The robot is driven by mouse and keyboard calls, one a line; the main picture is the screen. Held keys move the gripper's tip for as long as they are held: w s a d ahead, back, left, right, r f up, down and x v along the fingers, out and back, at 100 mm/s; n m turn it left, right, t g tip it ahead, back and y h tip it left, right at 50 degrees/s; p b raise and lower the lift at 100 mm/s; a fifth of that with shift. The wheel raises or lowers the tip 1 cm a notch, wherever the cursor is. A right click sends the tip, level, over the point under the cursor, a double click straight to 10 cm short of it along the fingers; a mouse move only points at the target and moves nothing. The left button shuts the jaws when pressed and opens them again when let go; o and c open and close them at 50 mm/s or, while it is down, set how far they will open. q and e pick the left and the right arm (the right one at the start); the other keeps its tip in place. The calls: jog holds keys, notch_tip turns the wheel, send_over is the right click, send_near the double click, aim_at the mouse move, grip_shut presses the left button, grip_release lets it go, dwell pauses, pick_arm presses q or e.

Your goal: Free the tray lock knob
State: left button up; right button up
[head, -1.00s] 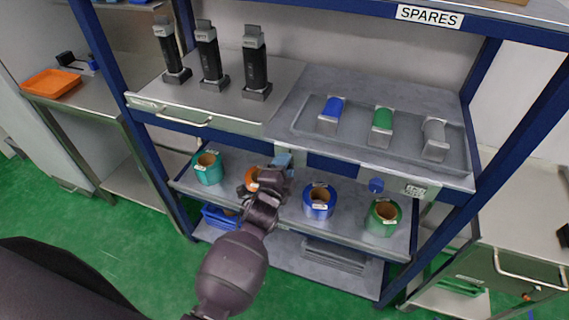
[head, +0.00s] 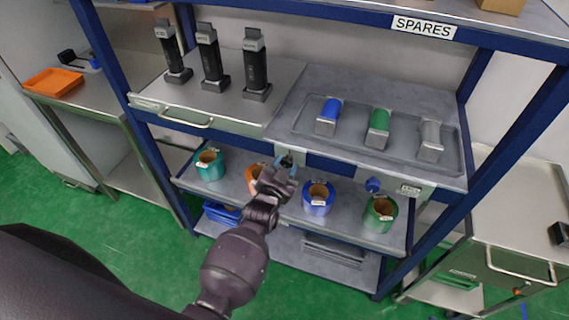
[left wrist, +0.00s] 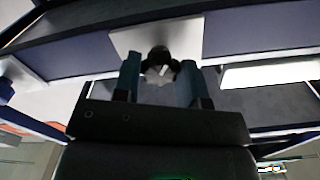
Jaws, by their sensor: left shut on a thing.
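My left gripper (head: 286,162) reaches up to the front edge of the grey tray shelf (head: 350,160). In the left wrist view its two teal fingers (left wrist: 158,76) are on either side of a dark round knob (left wrist: 159,56), shut on it. The knob also shows between the fingertips in the head view (head: 287,160), on a pale plate under the shelf edge. A blue knob (head: 373,185) sits further right on the same front, beside a small label. My right gripper is not in view.
Below, a shelf holds a teal roll (head: 209,165), an orange roll (head: 253,178) partly behind my gripper, a blue roll (head: 318,199) and a green roll (head: 379,215). Above stand several black upright tools (head: 256,70) and a grey tray (head: 455,172) with blue, green and grey pieces.

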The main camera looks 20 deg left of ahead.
pick_arm(q)
jog(key=n, duration=0.6)
jog(key=shift+n, duration=0.3)
dwell(0.5)
jog(key=o, duration=0.9)
jog(key=shift+s, duration=0.1)
jog(key=s, duration=1)
jog(key=shift+s+a+b, duration=0.15)
jog(key=shift+s+b, duration=0.15)
jog(key=shift+b, duration=0.05)
jog(key=s+a+f+m+g, duration=0.1)
jog(key=s+a+f+g, duration=0.1)
jog(key=s, duration=0.3)
jog(key=s+a+f+m+g+b, duration=0.1)
jog(key=s+a+f+g, duration=0.1)
jog(key=s+a+f, duration=0.2)
jog(key=s+a+f+m+g+b, duration=0.1)
jog(key=s+a+f+g, duration=0.1)
jog(key=s, duration=0.4)
jog(key=shift+a+f+y, duration=0.2)
jog(key=shift+a+f, duration=0.2)
jog(key=shift+a, duration=0.2)
jog(key=shift+a+f+y, duration=0.2)
jog(key=shift+a+f, duration=0.2)
jog(key=shift+a, duration=0.2)
